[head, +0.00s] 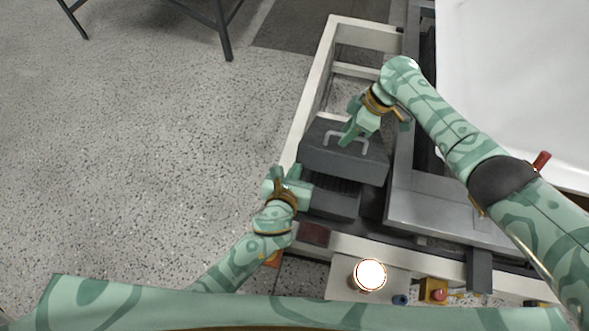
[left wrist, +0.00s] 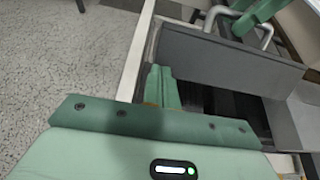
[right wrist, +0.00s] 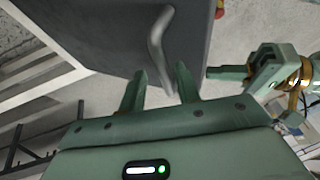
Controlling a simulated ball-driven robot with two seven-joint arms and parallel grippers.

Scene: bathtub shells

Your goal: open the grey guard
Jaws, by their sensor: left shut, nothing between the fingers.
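The grey guard (head: 345,165) is a dark grey box-like cover on the machine. A light bar handle (head: 361,138) is on its top; the handle also shows in the right wrist view (right wrist: 154,42). A dark gap shows below the guard's lower edge in the left wrist view (left wrist: 225,98). My right gripper (head: 346,138) is at the handle, its fingers apart, with the bar's near end between or just beyond the tips; I cannot tell if they touch. My left gripper (head: 287,172) is shut and empty, beside the guard's left side at the pale frame.
The pale machine frame (head: 312,100) runs along the left. A lit round lamp (head: 370,274) and a yellow box with a red button (head: 436,293) stand at the front. A grey metal plate (head: 440,212) lies right of the guard.

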